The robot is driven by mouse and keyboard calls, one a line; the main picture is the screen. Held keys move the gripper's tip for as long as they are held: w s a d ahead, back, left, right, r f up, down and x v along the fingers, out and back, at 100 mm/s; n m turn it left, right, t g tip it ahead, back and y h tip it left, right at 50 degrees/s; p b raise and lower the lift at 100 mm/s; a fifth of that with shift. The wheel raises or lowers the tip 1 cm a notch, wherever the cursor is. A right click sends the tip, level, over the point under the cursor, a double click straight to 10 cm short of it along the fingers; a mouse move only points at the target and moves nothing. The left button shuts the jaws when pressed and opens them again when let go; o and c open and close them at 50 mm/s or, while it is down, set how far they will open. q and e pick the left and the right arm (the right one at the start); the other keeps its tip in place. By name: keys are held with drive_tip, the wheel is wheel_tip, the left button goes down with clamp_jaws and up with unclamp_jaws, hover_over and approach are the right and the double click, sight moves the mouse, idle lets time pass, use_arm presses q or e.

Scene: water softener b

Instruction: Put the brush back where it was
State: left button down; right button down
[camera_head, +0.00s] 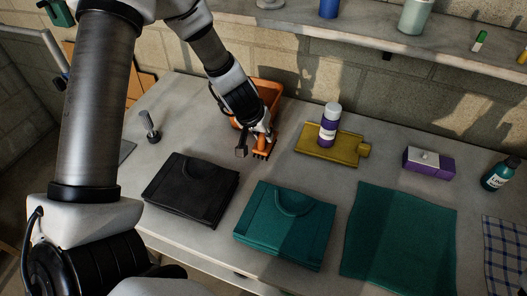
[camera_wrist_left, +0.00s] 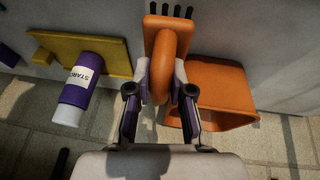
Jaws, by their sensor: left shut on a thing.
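The orange brush (camera_head: 262,151) with dark bristles is in my left gripper (camera_head: 258,138), above the table behind the folded black and teal shirts. In the left wrist view, my left gripper (camera_wrist_left: 160,90) is shut on the loop handle of the brush (camera_wrist_left: 170,38), one finger on each side. The bristles show at the top of that view. An orange open bin (camera_head: 269,92) stands just behind the gripper in the head view and also shows in the left wrist view (camera_wrist_left: 222,82), close beside the brush. My right gripper is not in view.
A purple and white starch bottle (camera_head: 328,126) stands at a yellow board (camera_head: 345,149) right of the brush. A teal cloth (camera_head: 400,240), purple box (camera_head: 428,162) and teal bottle (camera_head: 497,175) are farther right.

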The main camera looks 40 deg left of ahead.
sight(263, 145)
use_arm(q)
drive_tip(key=f+b, duration=0.1)
drive_tip(key=s+f+b, duration=0.1)
drive_tip(key=f, duration=0.1)
drive_tip(key=shift+f, duration=0.15)
drive_tip(key=shift+w+f, duration=0.15)
drive_tip(key=shift+w, duration=0.25)
drive_tip(key=shift+f, duration=0.1)
drive_tip(key=c, duration=1)
unclamp_jaws()
drive_tip(key=shift+s, duration=0.25)
drive_tip(key=shift+c, duration=0.2)
drive_tip(key=shift+w, duration=0.1)
